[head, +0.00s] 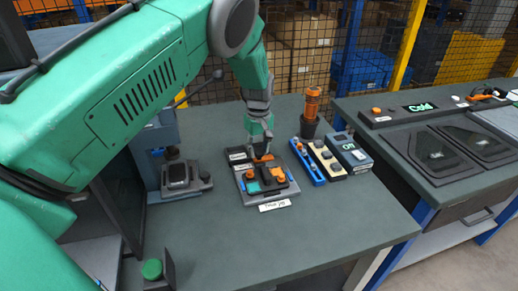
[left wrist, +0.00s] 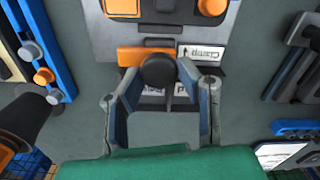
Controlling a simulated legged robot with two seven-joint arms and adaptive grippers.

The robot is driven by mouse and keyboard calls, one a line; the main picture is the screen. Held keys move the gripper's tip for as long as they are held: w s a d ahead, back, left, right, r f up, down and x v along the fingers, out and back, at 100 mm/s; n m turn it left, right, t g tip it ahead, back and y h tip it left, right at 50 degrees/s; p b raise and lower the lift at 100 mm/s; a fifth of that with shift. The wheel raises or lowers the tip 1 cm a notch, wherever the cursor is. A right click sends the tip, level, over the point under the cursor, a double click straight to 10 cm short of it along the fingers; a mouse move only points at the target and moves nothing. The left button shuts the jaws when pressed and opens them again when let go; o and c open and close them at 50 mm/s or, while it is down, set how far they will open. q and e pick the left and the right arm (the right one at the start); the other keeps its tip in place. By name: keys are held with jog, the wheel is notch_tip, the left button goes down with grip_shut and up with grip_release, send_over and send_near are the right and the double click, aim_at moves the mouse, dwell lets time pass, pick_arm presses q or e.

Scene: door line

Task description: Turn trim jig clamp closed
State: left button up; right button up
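The trim jig (head: 266,181) is a grey plate on the bench, labelled "Trim jig", with a dark, orange and teal part on it. Its clamp (head: 263,157) has an orange bar, which also shows in the left wrist view (left wrist: 140,56), beside a "Clamp" label with an arrow. A black knob (left wrist: 158,71) stands at the bar. My left gripper (head: 258,140) points down over the clamp. In the left wrist view its fingertips (left wrist: 158,78) lie on both sides of the knob, apparently shut on it. My right gripper is not in view.
A small press (head: 180,178) stands left of the jig.

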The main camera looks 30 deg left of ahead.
pick_arm(q)
jog(key=shift+w+d, duration=0.1)
jog(key=c, duration=0.3)
jog(key=shift+c, duration=0.2)
jog(key=shift+m, duration=0.3)
jog(key=m, duration=0.3)
jog(key=shift+w+r+m+p, duration=0.1)
jog(key=shift+m+p, duration=0.25)
jog(key=shift+m, duration=0.05)
jog(key=m, duration=0.3)
jog(key=shift+m, duration=0.4)
jog(key=m, duration=0.4)
jog(key=shift+w, duration=0.1)
jog(key=m, duration=0.5)
jog(key=shift+d+m+p, duration=0.1)
jog(key=shift+m+p, duration=0.2)
